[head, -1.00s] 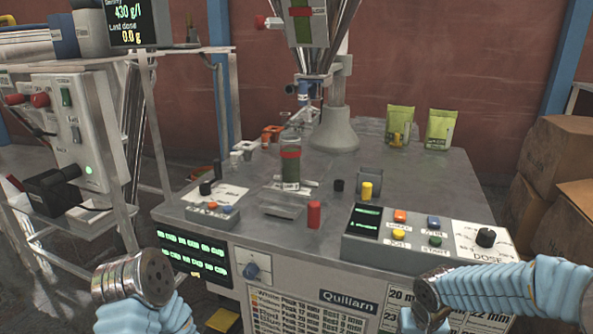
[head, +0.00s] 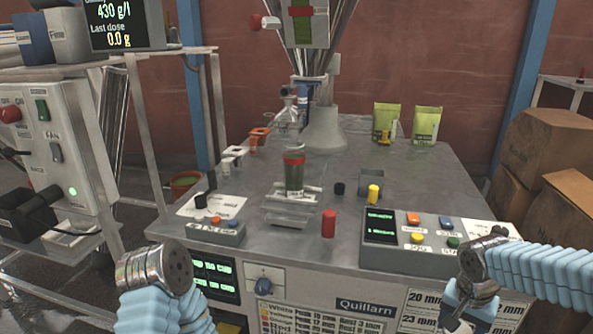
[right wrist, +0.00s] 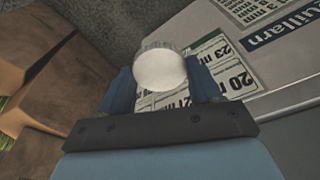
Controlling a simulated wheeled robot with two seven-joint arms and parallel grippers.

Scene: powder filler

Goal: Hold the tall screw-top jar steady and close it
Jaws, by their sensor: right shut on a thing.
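A red cylinder (head: 328,223) and a yellow one (head: 373,194) stand right of the jar. A button console (head: 420,240) lies at the front right, a small button box (head: 216,230) at the front left. Green pouches (head: 426,124) stand behind. Cartons (head: 550,150) are at right.

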